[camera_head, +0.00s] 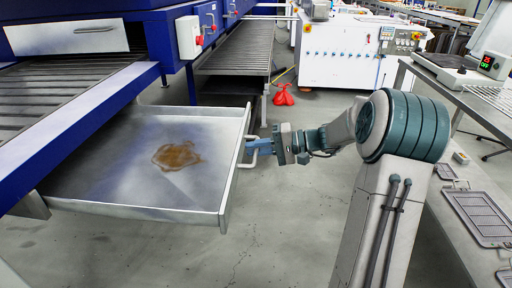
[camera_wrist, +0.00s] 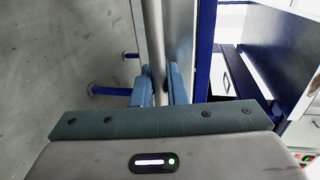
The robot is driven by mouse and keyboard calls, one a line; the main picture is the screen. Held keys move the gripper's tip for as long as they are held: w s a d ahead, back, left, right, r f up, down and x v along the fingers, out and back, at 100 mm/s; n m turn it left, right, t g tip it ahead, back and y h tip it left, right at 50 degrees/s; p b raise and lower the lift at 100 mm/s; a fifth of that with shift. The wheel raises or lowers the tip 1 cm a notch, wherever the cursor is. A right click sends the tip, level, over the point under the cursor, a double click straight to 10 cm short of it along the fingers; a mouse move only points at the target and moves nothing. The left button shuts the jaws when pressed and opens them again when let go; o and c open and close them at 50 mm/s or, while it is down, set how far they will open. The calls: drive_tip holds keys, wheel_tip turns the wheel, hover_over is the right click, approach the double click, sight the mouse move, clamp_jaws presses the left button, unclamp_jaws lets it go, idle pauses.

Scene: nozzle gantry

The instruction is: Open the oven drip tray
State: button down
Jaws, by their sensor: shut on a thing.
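The oven drip tray (camera_head: 120,170) is a shallow metal tray with a brown stain on its floor. In the head view it sticks out well beyond the blue oven frame (camera_head: 85,110), under the slatted conveyor. Its handle (camera_head: 246,153) is a metal bar on the right-hand front wall. My gripper (camera_head: 252,148) is at this handle, reaching in from the right. In the wrist view the blue fingers (camera_wrist: 158,88) are closed around the grey bar of the handle (camera_wrist: 155,45). Part of the bar is hidden by the gripper body.
A second slatted conveyor (camera_head: 238,48) and a white machine (camera_head: 345,50) stand behind. A workbench (camera_head: 470,95) is at the right, with dark grilles (camera_head: 478,213) lower down. The grey floor (camera_head: 240,245) before the tray is clear.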

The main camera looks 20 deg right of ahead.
drive_tip(key=shift+d, duration=0.1)
drive_tip(key=c, duration=1.5)
unclamp_jaws()
drive_tip(key=shift+c, duration=0.2)
drive_tip(key=p+v, duration=0.2)
drive_tip(key=v, duration=1.2)
drive_tip(key=shift+w+f, duration=0.1)
